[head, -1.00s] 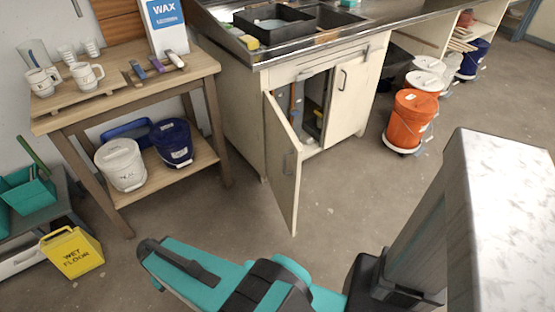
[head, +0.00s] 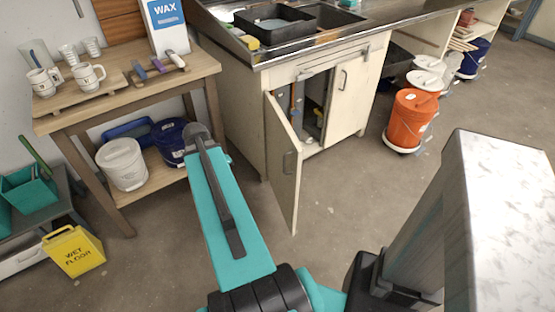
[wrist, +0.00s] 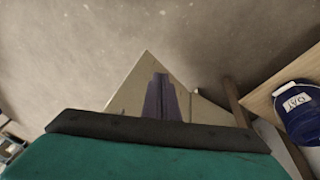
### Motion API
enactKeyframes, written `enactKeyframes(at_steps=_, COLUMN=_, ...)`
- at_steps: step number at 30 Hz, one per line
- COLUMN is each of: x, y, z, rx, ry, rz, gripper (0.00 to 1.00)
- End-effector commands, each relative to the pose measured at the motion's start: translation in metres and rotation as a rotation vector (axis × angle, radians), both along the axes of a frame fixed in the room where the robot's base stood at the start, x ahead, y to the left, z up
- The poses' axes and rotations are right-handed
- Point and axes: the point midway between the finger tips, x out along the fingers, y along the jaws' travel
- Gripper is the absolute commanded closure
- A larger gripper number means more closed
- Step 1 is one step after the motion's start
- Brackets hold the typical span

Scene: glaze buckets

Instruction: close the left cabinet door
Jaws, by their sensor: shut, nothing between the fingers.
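The left cabinet door (head: 280,155) stands wide open in the head view, swung out toward me from the cabinet under the sink. A handle (head: 290,162) shows on its face. The right cabinet door (head: 345,95) is closed. In the wrist view my gripper's dark fingers (wrist: 161,80) are together and hold nothing. A cream triangular panel behind them looks like the open door (wrist: 135,85); whether they touch it I cannot tell. My gripper is hidden in the head view, where my teal arm link reaches up left of the door.
The wooden table (head: 65,120) stands left of the cabinet, with a white bucket (head: 122,165) and a blue bucket (head: 170,135) on its shelf. An orange bucket (head: 408,118) is right of the cabinet. A yellow wet floor sign (head: 75,252) is at left. The floor before the door is clear.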

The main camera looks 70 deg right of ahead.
Motion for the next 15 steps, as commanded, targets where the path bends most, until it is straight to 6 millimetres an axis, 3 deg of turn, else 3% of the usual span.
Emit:
enactKeyframes(at_steps=1, x=-0.011, y=-0.017, z=0.016, rx=-0.028, ry=-0.015, rz=-0.065, gripper=1.0)
enactKeyframes(at_steps=6, x=-0.046, y=-0.06, z=0.061, rx=-0.113, ry=-0.052, rz=-0.266, gripper=1.0)
enactKeyframes(at_steps=10, x=-0.068, y=-0.08, z=0.084, rx=-0.159, ry=-0.071, rz=-0.371, gripper=1.0)
enactKeyframes(at_steps=15, x=-0.081, y=-0.09, z=0.098, rx=-0.185, ry=-0.082, rz=-0.433, gripper=1.0)
